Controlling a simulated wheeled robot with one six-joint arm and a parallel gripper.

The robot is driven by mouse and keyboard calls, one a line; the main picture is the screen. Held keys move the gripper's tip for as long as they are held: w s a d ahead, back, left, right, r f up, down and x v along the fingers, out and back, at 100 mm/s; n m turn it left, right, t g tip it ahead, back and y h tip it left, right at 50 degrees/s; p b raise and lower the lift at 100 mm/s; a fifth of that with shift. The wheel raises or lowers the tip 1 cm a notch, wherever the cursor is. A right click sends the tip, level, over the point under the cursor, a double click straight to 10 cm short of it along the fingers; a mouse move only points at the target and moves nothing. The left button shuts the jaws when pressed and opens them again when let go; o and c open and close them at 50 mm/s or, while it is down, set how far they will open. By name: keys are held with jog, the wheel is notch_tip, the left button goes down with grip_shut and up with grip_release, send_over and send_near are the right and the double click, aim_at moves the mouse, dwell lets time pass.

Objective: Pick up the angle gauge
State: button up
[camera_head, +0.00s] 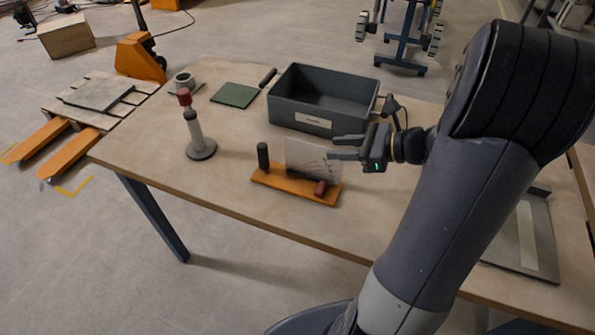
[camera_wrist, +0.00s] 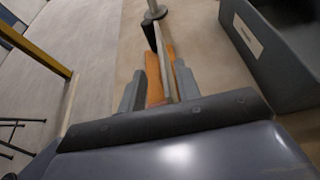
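The angle gauge (camera_head: 312,162) looks like an upright pale plate with line markings on an orange base (camera_head: 275,183), near the table's front edge. A black post (camera_head: 263,156) stands at the base's left end, and a dark red knob (camera_head: 321,188) sits low at the front right. My gripper (camera_head: 334,148) is at the plate's upper right, with its fingers apart. In the wrist view, the plate (camera_wrist: 161,55) shows edge-on between the open fingers (camera_wrist: 157,88), closer to the right one. I cannot tell whether a finger touches it.
A grey bin (camera_head: 312,122) stands close behind the gauge. A post with a red top (camera_head: 196,135) stands to the left. A green pad (camera_head: 235,95), a black cylinder (camera_head: 268,77) and a grey ring-shaped piece (camera_head: 185,80) lie farther back.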

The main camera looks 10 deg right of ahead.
aim_at(323, 147)
jog(key=x, duration=0.5)
jog(key=shift+w+r, duration=0.1)
jog(key=shift+w, duration=0.05)
jog(key=shift+c, duration=0.2)
grip_shut()
dwell(1.0)
